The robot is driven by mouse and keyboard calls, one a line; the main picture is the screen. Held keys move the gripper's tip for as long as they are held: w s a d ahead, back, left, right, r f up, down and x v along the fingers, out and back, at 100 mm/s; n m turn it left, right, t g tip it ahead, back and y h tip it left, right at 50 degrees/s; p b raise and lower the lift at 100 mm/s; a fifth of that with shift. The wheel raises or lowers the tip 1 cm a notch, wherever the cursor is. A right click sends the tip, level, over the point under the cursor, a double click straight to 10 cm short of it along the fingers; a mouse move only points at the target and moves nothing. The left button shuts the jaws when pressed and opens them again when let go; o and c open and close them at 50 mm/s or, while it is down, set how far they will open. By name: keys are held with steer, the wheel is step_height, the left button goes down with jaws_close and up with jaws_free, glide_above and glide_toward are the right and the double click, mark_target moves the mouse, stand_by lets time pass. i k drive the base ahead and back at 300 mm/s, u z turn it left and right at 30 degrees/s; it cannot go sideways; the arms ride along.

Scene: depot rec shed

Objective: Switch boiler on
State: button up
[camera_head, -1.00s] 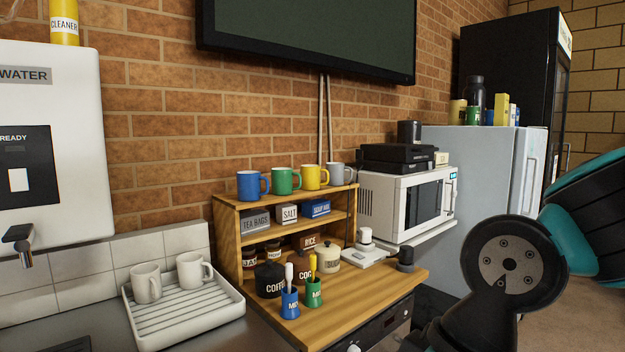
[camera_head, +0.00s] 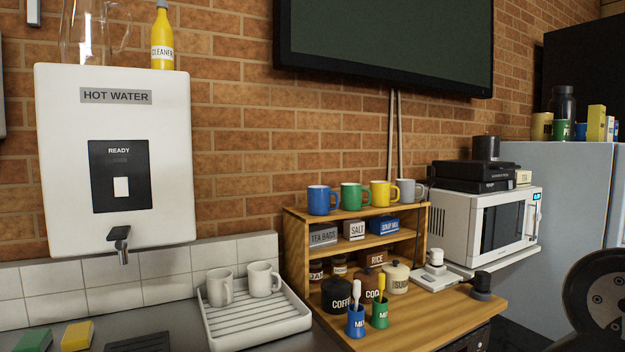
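The boiler (camera_head: 70,160) is a white wall box labelled HOT WATER, on the brick wall at the left of the head view. Its black panel (camera_head: 119,204) reads READY above a small dark window. A white rocker switch (camera_head: 121,187) sits on the panel below that. I cannot tell from here whether the switch is on or off. A dark tap (camera_head: 119,241) hangs from the boiler's underside. My gripper is out of view. Only a dark round joint of my arm shows at the lower right edge, well away from the boiler.
A glass jug (camera_head: 84,35) and a yellow cleaner bottle (camera_head: 162,40) stand on the boiler. Below are a white drying tray (camera_head: 255,328) with two mugs and sponges (camera_head: 77,336). A wooden shelf (camera_head: 297,240) with mugs and jars stands right, near a microwave (camera_head: 462,226).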

mark_target(121, 184)
steer(key=u, duration=0.4)
steer(key=i, duration=1)
steer(key=u, duration=1.1)
